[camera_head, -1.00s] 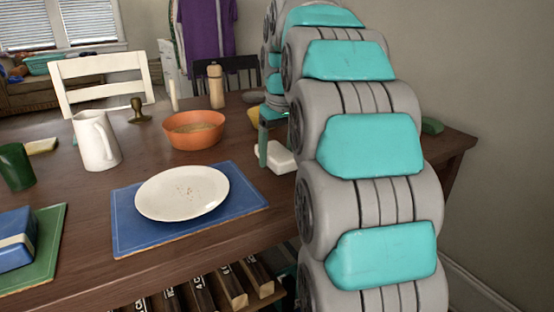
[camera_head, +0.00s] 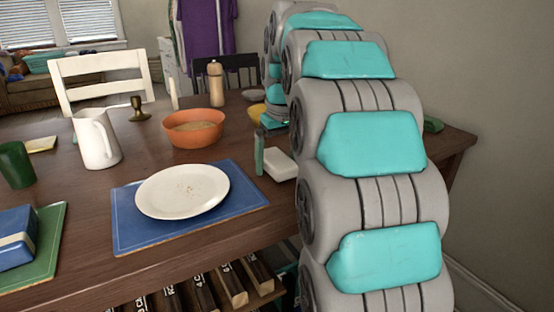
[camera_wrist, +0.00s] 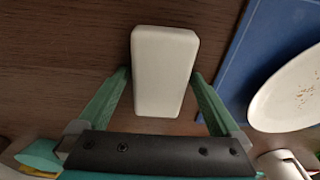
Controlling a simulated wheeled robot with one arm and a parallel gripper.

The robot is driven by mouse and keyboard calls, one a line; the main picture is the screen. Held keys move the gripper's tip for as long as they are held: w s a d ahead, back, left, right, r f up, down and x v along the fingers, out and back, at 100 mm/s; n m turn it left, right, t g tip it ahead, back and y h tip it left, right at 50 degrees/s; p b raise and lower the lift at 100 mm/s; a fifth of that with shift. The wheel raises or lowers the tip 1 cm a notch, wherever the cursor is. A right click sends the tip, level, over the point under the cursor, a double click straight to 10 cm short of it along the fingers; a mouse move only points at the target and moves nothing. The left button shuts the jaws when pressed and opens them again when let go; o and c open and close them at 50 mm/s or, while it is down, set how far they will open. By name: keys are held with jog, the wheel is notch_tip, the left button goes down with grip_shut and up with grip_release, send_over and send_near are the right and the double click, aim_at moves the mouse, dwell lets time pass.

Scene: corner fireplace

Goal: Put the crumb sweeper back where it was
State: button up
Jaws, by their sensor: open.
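The crumb sweeper, which I take to be the plain white rounded block (camera_head: 281,166), lies on the dark wooden table, right of the blue placemat. It also shows in the wrist view (camera_wrist: 164,70), lengthwise between my fingers. My gripper (camera_wrist: 160,76) is open, with one green finger on each side of the block and a small gap on both sides. In the head view one green finger of my gripper (camera_head: 262,154) stands just left of the block; the other is hidden behind my arm.
A white plate with crumbs (camera_head: 183,191) sits on the blue placemat (camera_head: 135,238). Behind are an orange bowl (camera_head: 194,130), a pepper mill (camera_head: 216,86) and a white pitcher (camera_head: 97,140). A green cup (camera_head: 15,165) and a blue box (camera_head: 14,240) stand left.

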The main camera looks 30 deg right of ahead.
aim_at(281, 161)
jog(key=shift+r, duration=0.1)
notch_tip(281, 161, up, 12)
jog(key=s+p, duration=0.1)
jog(key=p, duration=0.1)
jog(key=shift+s+p, duration=0.35)
jog(key=shift+s, duration=0.1)
dwell(0.6)
